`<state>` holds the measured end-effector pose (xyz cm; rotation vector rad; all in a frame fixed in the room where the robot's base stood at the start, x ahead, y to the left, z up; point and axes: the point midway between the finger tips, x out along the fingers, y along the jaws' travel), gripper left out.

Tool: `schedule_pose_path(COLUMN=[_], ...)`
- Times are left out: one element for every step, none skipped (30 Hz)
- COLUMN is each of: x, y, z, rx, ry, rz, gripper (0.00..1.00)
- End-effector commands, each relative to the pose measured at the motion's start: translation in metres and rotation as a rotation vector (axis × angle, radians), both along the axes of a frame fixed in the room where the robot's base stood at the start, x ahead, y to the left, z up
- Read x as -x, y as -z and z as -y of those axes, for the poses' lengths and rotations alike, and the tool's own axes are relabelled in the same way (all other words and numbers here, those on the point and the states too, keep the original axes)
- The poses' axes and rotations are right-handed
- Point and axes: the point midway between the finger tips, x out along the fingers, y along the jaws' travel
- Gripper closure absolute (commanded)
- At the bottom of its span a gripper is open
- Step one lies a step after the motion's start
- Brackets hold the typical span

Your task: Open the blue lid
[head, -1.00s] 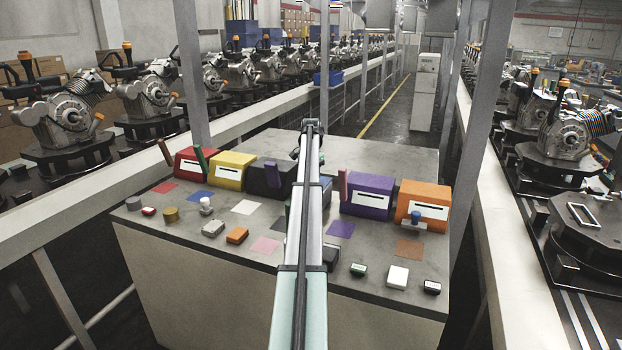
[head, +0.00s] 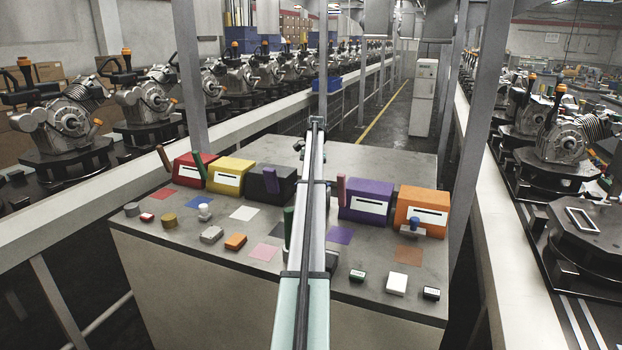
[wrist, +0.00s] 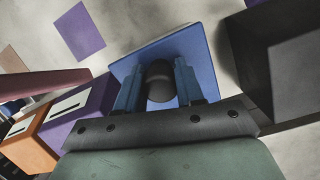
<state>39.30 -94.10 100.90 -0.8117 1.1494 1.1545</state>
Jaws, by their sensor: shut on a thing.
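The blue lid (wrist: 203,48) shows in the wrist view as a flat blue square with a dark rounded knob (wrist: 160,70) on it. My gripper (wrist: 158,88) has its blue fingers on both sides of the knob and is shut on it. The fingers hide part of the lid. I cannot tell whether the lid is raised from what is under it. In the head view my arm hides the blue lid and my gripper.
A black box (head: 270,186) stands to the left of my arm, with yellow (head: 230,177) and red (head: 193,171) boxes beyond it. Purple (head: 366,203) and orange (head: 421,212) boxes stand to the right. Several small blocks lie along the table's front.

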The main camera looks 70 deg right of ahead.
Motion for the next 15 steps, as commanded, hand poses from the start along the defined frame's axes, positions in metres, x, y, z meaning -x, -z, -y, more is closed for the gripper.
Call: schedule_pose_path(x=[-0.0016, -0.0015, -0.0015, -0.0014, -0.0013, -0.0011, -0.001, -0.001, -0.0009, -0.0009, -0.0008, -0.0008, -0.0007, -0.0006, -0.0007], y=[-0.0021, -0.0021, -0.0019, -0.0017, -0.0017, -0.0015, -0.0013, -0.0013, -0.0012, -0.0011, -0.001, -0.001, -0.0009, -0.0009, -0.0007], z=[-0.0011, -0.0012, -0.0011, -0.001, -0.0009, -0.0008, -0.0007, -0.0007, -0.0006, -0.0004, -0.0004, -0.0003, -0.0003, -0.0002, -0.0004], rx=[0.001, 0.001, 0.001, 0.001, 0.001, 0.001, 0.001, 0.001, 0.001, 0.001, 0.001, 0.001, 0.001, 0.002, 0.002], ry=[-0.002, -0.002, -0.002, -0.002, -0.001, -0.001, -0.002, -0.002, -0.002, -0.001, -0.001, -0.001, -0.001, -0.001, -0.001], rz=[0.003, 0.003, 0.003, 0.003, 0.002, 0.002, 0.001, 0.001, 0.001, 0.001, 0.001, 0.001, 0.001, 0.001, 0.001], gripper=[0.61, 0.58, 0.54, 0.52, 0.49, 0.45, 0.42, 0.39, 0.37, 0.37, 0.37, 0.37, 0.37, 0.37, 0.37])
